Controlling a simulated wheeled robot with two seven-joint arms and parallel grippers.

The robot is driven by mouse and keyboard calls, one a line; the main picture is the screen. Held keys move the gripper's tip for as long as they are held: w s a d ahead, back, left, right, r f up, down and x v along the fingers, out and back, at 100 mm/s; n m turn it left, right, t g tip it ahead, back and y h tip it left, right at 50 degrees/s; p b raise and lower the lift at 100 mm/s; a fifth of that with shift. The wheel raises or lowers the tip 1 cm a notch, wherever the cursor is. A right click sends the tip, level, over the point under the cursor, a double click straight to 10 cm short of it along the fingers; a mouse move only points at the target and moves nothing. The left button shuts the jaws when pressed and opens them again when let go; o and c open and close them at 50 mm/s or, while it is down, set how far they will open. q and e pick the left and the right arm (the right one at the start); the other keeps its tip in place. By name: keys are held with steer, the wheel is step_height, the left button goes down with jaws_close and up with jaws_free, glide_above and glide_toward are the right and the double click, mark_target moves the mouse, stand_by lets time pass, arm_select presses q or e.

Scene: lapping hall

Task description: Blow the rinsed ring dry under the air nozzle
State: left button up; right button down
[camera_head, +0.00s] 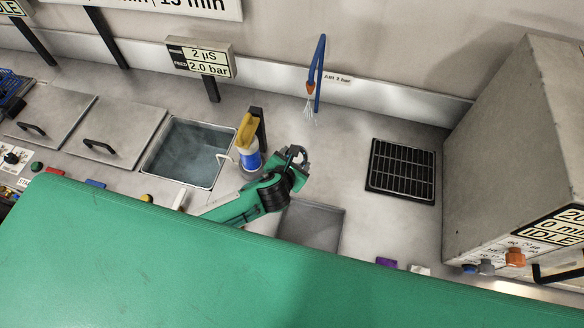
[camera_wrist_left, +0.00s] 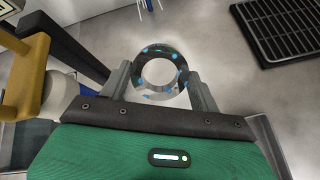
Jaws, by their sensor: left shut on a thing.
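My left gripper (camera_head: 297,156) reaches in from the left over the steel bench, between the water basin and the drain grate. In the left wrist view its fingers (camera_wrist_left: 160,82) are shut on the ring (camera_wrist_left: 160,51), one on each side. The ring is dark and grey, with blue drops on its face and an open middle. In the head view the ring is small and partly hidden by the gripper. The air nozzle (camera_head: 310,89), an orange tip on a blue hose, hangs behind the gripper with pale jet lines below it. The ring is apart from the jet, nearer to me. My right gripper is not in view.
A water basin (camera_head: 148,166) lies left, with a yellow-topped bottle (camera_head: 247,137) standing close beside my arm. A black grate (camera_head: 402,171) lies right. A recessed tray (camera_head: 336,211) is just in front. A large grey cabinet (camera_head: 500,140) blocks the far right. Bench below the nozzle is clear.

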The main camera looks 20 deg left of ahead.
arm_select(q)
steer(key=w+f+b, duration=0.1)
steer(key=w+b, duration=0.2)
steer(key=w, duration=0.8)
steer(key=shift+w+f+b, duration=0.3)
stand_by(0.5)
stand_by(1.2)
stand_by(1.3)
stand_by(1.7)
